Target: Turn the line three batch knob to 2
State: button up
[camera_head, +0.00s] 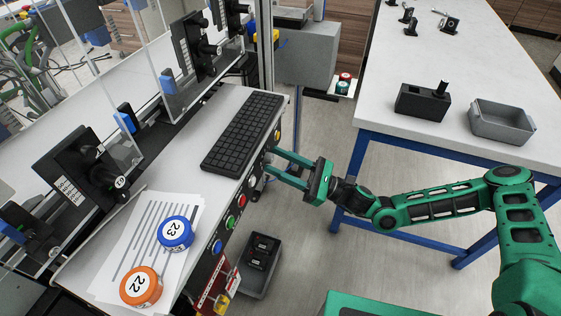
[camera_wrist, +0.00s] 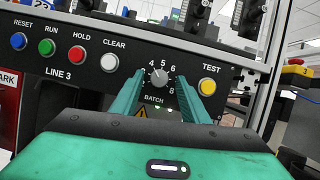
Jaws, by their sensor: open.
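The batch knob (camera_wrist: 158,77) is a small round grey knob on the black LINE 3 panel (camera_wrist: 92,84), above the word BATCH. Numbers ring it, with 4, 5, 6 and 8 readable; its pointer looks turned upward near 5, though it is too small to be sure. My gripper (camera_wrist: 161,78) is open, with one green finger on each side of the knob. I cannot tell whether either finger touches it. The left finger hides part of the lower numbers. In the head view my gripper (camera_head: 270,160) reaches the console's front face, and the knob is not clear there.
Reset, run, hold and clear buttons sit left of the knob; a yellow TEST button (camera_wrist: 207,87) is close to the right finger. A keyboard (camera_head: 242,131) and two round tubs, blue (camera_head: 175,233) and orange (camera_head: 141,287), lie on the console. A white-topped table (camera_head: 400,60) stands right.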

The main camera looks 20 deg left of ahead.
jog(key=shift+c, duration=0.2)
grip_shut()
jog(key=shift+w+n, duration=0.1)
jog(key=shift+n, duration=0.2)
jog(key=n+g, duration=0.1)
jog(key=n, duration=0.1)
jog(key=n+g, duration=0.1)
jog(key=n, duration=0.1)
jog(key=shift+w+n+h, duration=0.2)
jog(key=shift+n+h, duration=0.1)
jog(key=shift+w+d+r+n+g+h, duration=0.15)
jog(key=shift+n+g+h, duration=0.55)
jog(key=shift+n, duration=1.6)
jog(key=shift+a+r+n+g+h, duration=0.1)
jog(key=shift+r+n+g+h, duration=0.2)
jog(key=shift+n+h, duration=1.3)
jog(key=shift+w+d+r+n+g+h, duration=0.1)
jog(key=shift+n+g, duration=0.5)
jog(key=shift+n, duration=2.4)
